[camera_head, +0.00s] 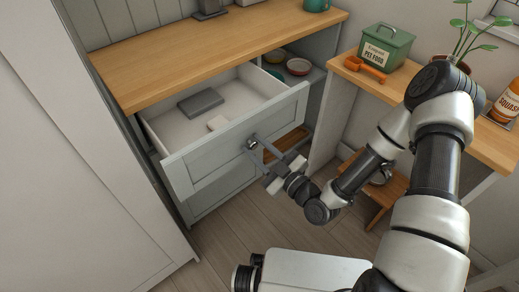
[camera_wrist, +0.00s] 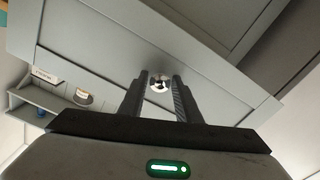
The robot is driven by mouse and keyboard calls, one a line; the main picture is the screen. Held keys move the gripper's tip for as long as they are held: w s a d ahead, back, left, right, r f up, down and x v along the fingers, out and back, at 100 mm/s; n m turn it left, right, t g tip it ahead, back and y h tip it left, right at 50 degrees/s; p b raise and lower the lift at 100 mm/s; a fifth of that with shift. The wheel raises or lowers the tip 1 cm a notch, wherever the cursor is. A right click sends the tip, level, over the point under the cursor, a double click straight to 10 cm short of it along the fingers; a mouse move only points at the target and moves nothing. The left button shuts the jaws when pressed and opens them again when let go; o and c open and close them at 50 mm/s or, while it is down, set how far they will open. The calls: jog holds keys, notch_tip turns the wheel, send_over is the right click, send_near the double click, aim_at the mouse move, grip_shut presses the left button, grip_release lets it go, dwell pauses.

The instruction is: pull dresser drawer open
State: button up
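The dresser drawer (camera_head: 235,140) is pulled well out from under the wooden top, and its inside shows. Its grey panelled front has a round metal knob (camera_head: 251,143). My gripper (camera_head: 262,152) is at the front of the drawer, with its fingers on either side of the knob. The drawer front (camera_wrist: 110,45) fills much of that view. The exact contact between fingers and knob is hard to see.
A side table holds a green pet food tin (camera_head: 386,48). A tall pale cabinet (camera_head: 75,150) stands close on the left.

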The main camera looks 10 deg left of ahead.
jog(key=p+v, duration=0.1)
jog(key=v, duration=1.6)
jog(key=shift+s, duration=0.2)
jog(key=shift+d, duration=0.1)
jog(key=w+d+f+n+g+h, duration=0.15)
jog(key=w+d+g+h, duration=0.25)
jog(key=w+d+h, duration=0.4)
jog(key=w+d+r+m+h, duration=0.1)
jog(key=d+r+m+h, duration=0.35)
jog(key=r, duration=0.35)
jog(key=w+d+r+m+h, duration=0.2)
jog(key=d+r+m+h, duration=0.1)
jog(key=d+r, duration=0.4)
jog(key=s+a+r+m+g+y, duration=0.1)
jog(key=s+a+r+m, duration=0.3)
jog(key=s+r, duration=0.4)
jog(key=s+a+r+m+g+y, duration=0.1)
jog(key=s+a+r+m, duration=0.35)
jog(key=s+r, duration=0.35)
notch_tip(320, 180, up, 21)
jog(key=s+p, duration=0.1)
jog(key=p, duration=2.1)
jog(key=shift+s+a, duration=0.15)
jog(key=shift+s, duration=0.25)
